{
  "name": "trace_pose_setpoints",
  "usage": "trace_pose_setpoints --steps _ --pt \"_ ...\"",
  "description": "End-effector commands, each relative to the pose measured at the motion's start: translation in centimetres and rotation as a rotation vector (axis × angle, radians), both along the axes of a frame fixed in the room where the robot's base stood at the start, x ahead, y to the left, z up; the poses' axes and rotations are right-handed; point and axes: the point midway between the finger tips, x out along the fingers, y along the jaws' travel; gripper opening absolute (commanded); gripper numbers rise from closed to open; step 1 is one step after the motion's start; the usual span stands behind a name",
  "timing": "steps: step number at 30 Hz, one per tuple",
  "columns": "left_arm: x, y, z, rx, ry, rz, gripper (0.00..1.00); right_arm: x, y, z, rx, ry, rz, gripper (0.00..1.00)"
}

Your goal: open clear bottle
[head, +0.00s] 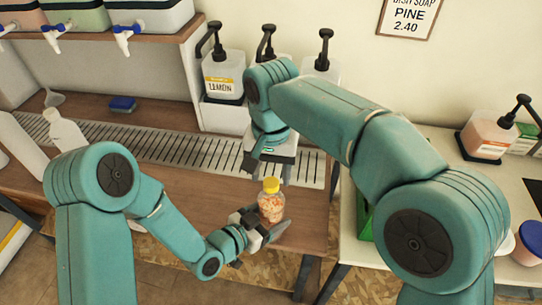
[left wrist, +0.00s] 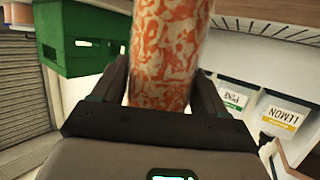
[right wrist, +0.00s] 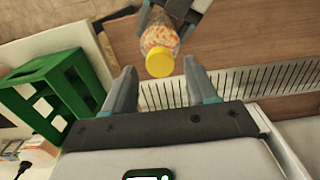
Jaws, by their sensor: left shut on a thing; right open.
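The clear bottle (head: 271,207) has a yellow cap (head: 271,185) and orange-patterned contents or wrap. It stands upright in the head view. My left gripper (head: 262,228) is shut on its body, and the bottle (left wrist: 165,55) fills the middle of the left wrist view between the fingers. In the right wrist view the yellow cap (right wrist: 159,62) faces the camera. My right gripper (right wrist: 163,88) is open and empty, a short way from the cap and apart from it. In the head view the right gripper (head: 268,165) is above the bottle, partly hidden by its own arm.
A brown counter (head: 180,195) with a slotted drain grate (head: 180,146) lies below. Pump dispensers (head: 222,75) stand at the back. A blue sponge (head: 122,104) and a white bottle (head: 66,132) are at left. A green crate (right wrist: 60,90) is beside the counter.

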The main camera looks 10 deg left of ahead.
Motion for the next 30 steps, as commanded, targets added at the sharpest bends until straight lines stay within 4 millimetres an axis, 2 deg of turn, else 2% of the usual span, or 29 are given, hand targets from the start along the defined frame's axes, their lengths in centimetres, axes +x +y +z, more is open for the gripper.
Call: trace_pose_setpoints --steps 6,14,15,20,27,30 --pt "0.0 0.0 0.1 -0.001 -0.003 0.001 0.0 -0.1 0.0 -2.0 0.0 -0.001 0.0 0.57" --pt "0.0 0.0 0.1 -0.001 -0.003 0.001 0.0 0.0 0.0 -2.3 0.001 -0.001 0.001 0.57" --pt "0.0 0.0 0.1 -0.001 -0.003 0.001 0.0 0.0 0.0 -2.3 0.001 -0.001 0.001 0.54" --pt "0.0 0.0 0.1 -0.001 -0.003 0.001 0.0 0.0 0.0 -2.2 0.001 -0.001 0.001 0.02" --pt "0.0 0.0 0.1 -0.001 -0.003 0.0 0.0 -0.1 0.0 -2.2 0.001 -0.001 0.009 0.0" --pt "0.0 0.0 0.1 0.0 -0.003 -0.001 0.0 -0.1 0.0 -2.2 0.004 -0.001 0.103 0.0"
